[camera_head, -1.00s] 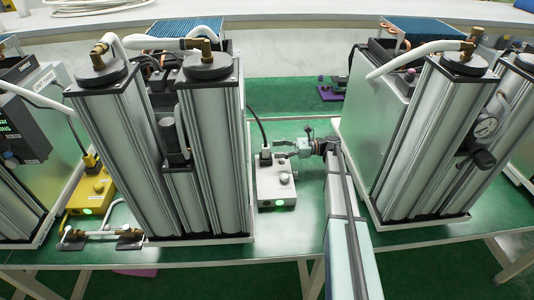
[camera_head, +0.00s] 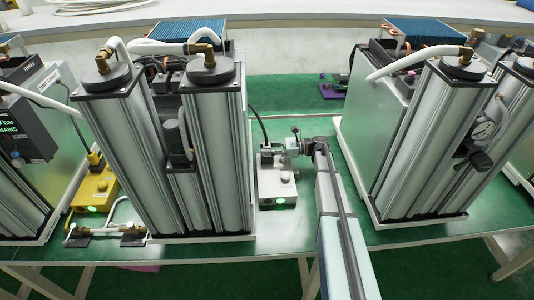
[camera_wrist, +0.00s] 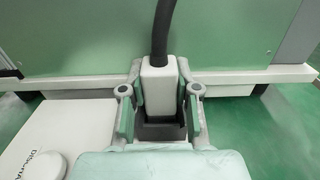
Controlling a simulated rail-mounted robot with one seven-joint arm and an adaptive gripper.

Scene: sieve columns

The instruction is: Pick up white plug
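The white plug (camera_wrist: 158,82) stands upright in a dark socket (camera_wrist: 161,130) on a white box, with a thick black cable rising from its top. My gripper (camera_wrist: 160,98) is open, with one green-padded finger on each side of the plug. Narrow gaps seem to show between the pads and the plug. In the head view my gripper (camera_head: 285,148) reaches in from the right at the back of the white box (camera_head: 276,188), which has a green light. The plug is largely hidden there.
Tall silver columns (camera_head: 205,150) stand close to the left of the white box. Another column unit (camera_head: 430,145) stands to the right. A yellow box (camera_head: 94,190) sits at the far left. Green table surface (camera_head: 300,210) shows in front and between the units.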

